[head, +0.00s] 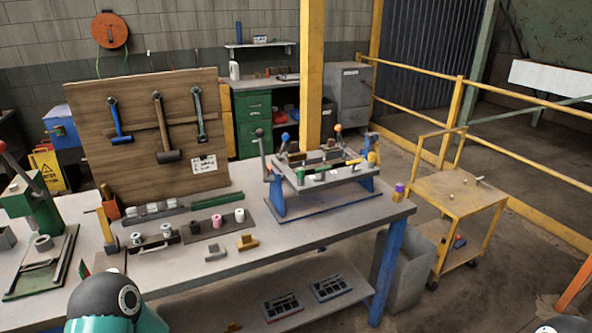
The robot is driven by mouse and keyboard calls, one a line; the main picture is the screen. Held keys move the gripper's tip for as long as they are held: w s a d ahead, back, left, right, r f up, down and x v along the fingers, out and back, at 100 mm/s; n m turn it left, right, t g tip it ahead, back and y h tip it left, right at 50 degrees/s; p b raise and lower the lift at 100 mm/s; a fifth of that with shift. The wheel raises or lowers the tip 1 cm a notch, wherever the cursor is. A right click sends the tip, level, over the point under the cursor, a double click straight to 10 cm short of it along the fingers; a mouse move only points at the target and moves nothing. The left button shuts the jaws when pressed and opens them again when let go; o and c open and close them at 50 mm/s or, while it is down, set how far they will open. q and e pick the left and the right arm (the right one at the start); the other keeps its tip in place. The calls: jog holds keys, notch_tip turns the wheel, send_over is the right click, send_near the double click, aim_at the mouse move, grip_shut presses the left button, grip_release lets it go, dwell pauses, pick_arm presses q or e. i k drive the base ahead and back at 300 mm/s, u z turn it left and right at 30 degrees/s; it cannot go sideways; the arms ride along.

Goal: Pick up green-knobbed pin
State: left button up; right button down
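I cannot pick out a green-knobbed pin with certainty. A small green piece (320,176) shows at the front rail of the raised fixture (325,177), which has blue legs and stands at the right end of the workbench. It may be the green knob, but it is too small to tell. Levers with a blue knob (285,137) and an orange knob (338,127) rise from the fixture. Neither of my grippers is in view. Only a teal and black part of my own body shows at the bottom left, and a little at the bottom right corner.
A yellow cart (455,192) with small metal parts stands right, beyond a grey bin (403,270). The bench's front strip is mostly clear.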

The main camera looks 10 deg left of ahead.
aim_at(301, 171)
jog(key=i, duration=0.85)
